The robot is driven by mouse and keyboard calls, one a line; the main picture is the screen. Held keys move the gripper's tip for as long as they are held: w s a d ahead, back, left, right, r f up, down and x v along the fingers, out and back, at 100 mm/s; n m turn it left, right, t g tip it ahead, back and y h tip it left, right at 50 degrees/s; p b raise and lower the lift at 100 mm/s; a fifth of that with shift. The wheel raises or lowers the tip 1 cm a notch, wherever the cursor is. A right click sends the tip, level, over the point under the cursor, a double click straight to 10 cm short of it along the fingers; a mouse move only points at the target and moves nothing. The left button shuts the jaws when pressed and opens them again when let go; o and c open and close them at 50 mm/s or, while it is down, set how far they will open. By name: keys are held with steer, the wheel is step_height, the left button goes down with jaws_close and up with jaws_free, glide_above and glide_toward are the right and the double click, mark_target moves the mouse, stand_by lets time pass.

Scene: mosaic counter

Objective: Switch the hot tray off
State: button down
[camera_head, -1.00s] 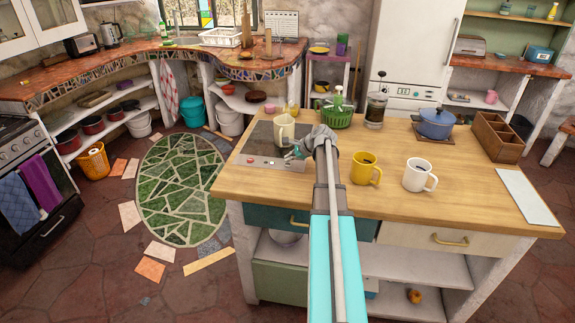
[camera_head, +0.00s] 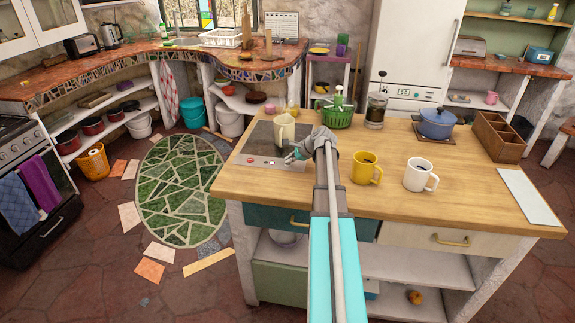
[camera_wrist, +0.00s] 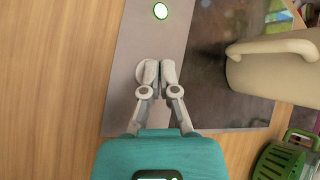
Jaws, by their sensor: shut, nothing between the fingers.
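The hot tray (camera_head: 262,142) is a dark plate with a grey front strip, set at the left end of the wooden island. A small red spot (camera_head: 250,160) shows on the strip in the head view. In the wrist view the grey strip (camera_wrist: 140,40) carries a round light (camera_wrist: 160,10) with a glowing green rim, ahead of my fingertips. My gripper (camera_head: 291,155) is shut and empty over the right part of the strip. It also shows in the wrist view (camera_wrist: 159,72). A pale round shape beside the left fingertip is partly covered; I cannot tell if it is a knob.
A yellow mug (camera_head: 367,168) and a white mug (camera_head: 418,175) stand to the right. A green basket (camera_head: 337,116) is behind. The counter front is mostly bare.

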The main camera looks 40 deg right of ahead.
steer(key=shift+f, duration=0.15)
stand_by(0.3)
steer(key=shift+r+p, duration=0.55)
steer(key=shift+r, duration=0.1)
steer(key=shift+r, duration=0.1)
step_height(320, 180, up, 6)
steer(key=p, duration=0.6)
stand_by(0.4)
